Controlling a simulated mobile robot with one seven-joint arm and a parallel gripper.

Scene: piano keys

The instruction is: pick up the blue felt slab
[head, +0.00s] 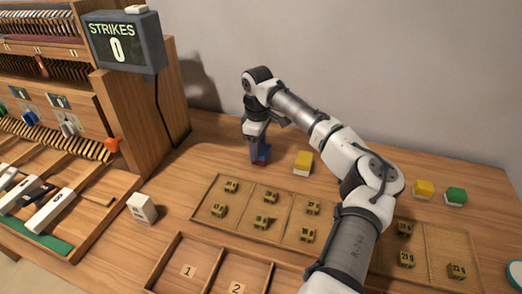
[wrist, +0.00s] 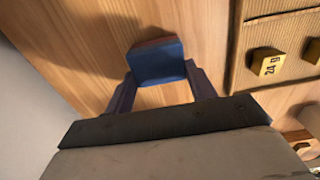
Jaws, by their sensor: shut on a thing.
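The blue felt slab (wrist: 157,63) is a small blue block with a reddish side, seen in the wrist view between the two fingers of my gripper (wrist: 158,80). The fingers are shut on it, one on each side. In the head view my gripper (head: 258,155) points down at the table behind the trays, and the slab (head: 263,155) shows partly behind the fingers. Whether the slab touches the table or is just above it, I cannot tell.
A yellow block (head: 303,161) stands to the right of my gripper. A tray (head: 250,191) with several small numbered pieces lies in front. A white block (head: 142,208) stands at left, beside the open piano (head: 120,130). Yellow (head: 423,187) and green (head: 456,196) blocks stand far right.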

